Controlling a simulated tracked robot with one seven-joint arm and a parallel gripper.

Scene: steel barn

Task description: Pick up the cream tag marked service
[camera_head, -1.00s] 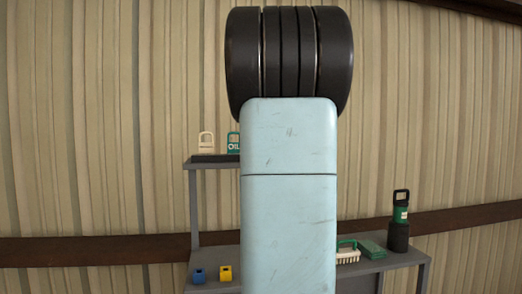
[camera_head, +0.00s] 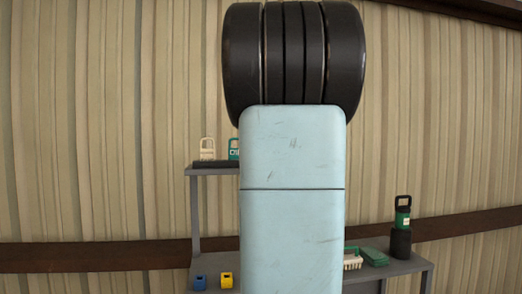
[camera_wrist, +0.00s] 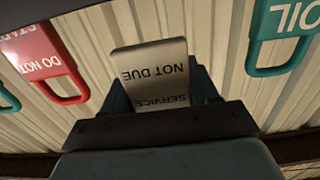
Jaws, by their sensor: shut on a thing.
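The cream tag marked service (camera_wrist: 153,62) is in the middle of the wrist view, its words "SERVICE NOT DUE" upside down. My gripper (camera_wrist: 161,88) is shut on it, with dark fingers at its two sides. The tag's lower part in this view is hidden by the gripper body. In the head view, my gripper and this tag are hidden behind my arm. Another cream tag (camera_head: 207,149) stands at the left end of the upper shelf there, its marking too small to read.
A red tag (camera_wrist: 45,60) and a teal oil tag (camera_wrist: 284,35) flank the held tag. The oil tag also shows in the head view (camera_head: 234,149) on the upper shelf (camera_head: 211,171).

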